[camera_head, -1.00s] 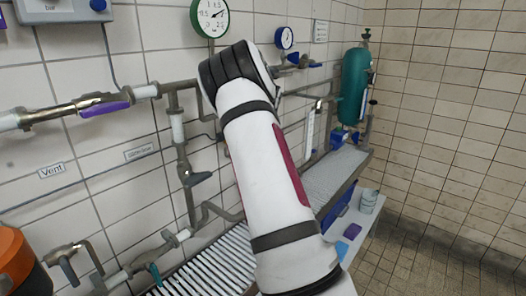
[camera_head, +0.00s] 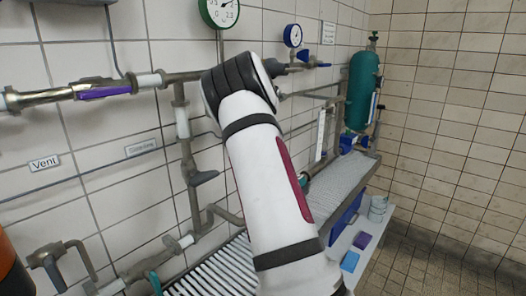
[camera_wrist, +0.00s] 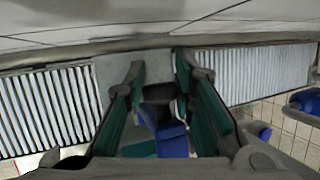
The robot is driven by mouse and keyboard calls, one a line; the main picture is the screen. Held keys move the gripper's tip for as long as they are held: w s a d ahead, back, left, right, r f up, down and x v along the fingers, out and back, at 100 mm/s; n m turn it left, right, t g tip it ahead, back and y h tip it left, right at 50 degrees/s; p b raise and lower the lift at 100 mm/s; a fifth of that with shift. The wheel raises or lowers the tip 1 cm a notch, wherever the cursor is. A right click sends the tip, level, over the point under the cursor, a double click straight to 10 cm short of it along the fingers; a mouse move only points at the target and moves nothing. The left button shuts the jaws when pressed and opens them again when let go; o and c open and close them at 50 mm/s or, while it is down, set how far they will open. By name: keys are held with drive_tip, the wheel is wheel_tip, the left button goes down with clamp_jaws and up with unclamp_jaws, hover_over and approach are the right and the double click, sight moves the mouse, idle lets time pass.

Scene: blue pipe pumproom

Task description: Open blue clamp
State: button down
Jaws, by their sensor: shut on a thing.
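In the wrist view my gripper (camera_wrist: 160,75) has two dark fingers with green inner pads. They stand on either side of a blue part with a dark top, apparently the blue clamp (camera_wrist: 172,140), and are shut on it. Its exact contact with the pads is hard to make out. In the head view my white arm crosses the middle, bent at the top, and hides most of my gripper and the clamp it holds. A blue valve handle (camera_head: 306,57) shows beside the small blue gauge, clear of my arm.
A pipe with a purple-handled clamp (camera_head: 104,92) runs along the tiled wall at left. A green cylinder (camera_head: 362,88) stands at the back right. A slatted grey bench (camera_head: 221,272) runs below the pipes. A blue card (camera_head: 350,262) lies on the lower shelf. The floor at right is clear.

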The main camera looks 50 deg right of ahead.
drive_tip(key=shift+a+f, duration=0.2)
drive_tip(key=shift+f, duration=0.25)
drive_tip(key=c, duration=1.3)
unclamp_jaws()
drive_tip(key=shift+c, duration=0.2)
drive_tip(key=shift+r, duration=0.1)
drive_tip(key=shift+d+r, duration=0.1)
drive_tip(key=shift+r, duration=0.05)
